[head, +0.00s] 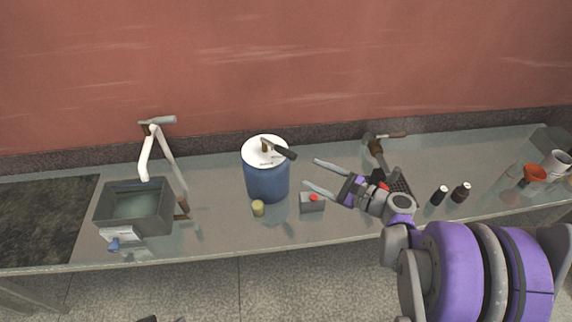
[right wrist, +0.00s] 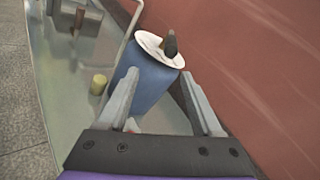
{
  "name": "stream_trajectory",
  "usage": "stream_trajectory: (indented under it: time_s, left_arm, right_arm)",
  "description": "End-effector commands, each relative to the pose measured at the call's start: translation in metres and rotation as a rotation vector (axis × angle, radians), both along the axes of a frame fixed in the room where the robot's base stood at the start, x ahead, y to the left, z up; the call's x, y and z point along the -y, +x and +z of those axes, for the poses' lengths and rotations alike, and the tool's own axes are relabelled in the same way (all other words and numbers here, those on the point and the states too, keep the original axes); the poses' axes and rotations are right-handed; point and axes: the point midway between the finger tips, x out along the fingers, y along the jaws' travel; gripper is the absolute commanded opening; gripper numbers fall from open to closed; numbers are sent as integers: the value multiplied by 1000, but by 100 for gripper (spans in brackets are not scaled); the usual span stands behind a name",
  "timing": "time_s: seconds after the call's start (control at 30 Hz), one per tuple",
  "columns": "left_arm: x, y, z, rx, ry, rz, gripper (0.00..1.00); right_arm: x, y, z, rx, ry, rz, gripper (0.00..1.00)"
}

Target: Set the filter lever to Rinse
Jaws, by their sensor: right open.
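The filter is a blue drum (head: 267,182) with a white top plate (head: 258,157), standing on the counter near the middle. A dark lever (head: 283,151) on a brown pivot sits on the plate and points to the right. The plate's lettering is too small to read. My right gripper (head: 309,173) is open and empty, to the right of the drum and apart from it. In the right wrist view the drum (right wrist: 152,86) and the lever (right wrist: 170,43) show ahead, beyond the open fingers (right wrist: 165,100). My left gripper is not in view.
A small yellow-green cylinder (head: 258,208) and a grey box with a red button (head: 312,203) stand in front of the drum. A sink (head: 133,207) with a white faucet is at left. Dark bottles (head: 439,195) and an orange funnel (head: 535,174) are at right. A wall runs behind.

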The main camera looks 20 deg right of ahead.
Motion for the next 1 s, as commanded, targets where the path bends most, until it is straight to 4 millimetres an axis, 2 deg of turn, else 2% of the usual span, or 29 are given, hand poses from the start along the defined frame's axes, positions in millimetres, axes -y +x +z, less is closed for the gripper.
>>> stream_trajectory:
  time_s: [0.03,0.1,0.23,0.37,0.8,1.0]
  left_arm:
    - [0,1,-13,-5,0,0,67]
    - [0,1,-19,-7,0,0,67]
    - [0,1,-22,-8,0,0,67]
    - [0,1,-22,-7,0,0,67]
    - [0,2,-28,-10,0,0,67]
    - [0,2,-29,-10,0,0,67]
  right_arm:
    - [3,-1,-2,-14,94,-15,67]
    - [5,-2,4,-27,201,-25,67]
    - [6,0,12,-38,290,-29,67]
    - [-2,11,14,-39,298,-27,67]
    - [-42,77,13,-39,294,-27,67]
    - [-49,89,13,-38,293,-29,67]
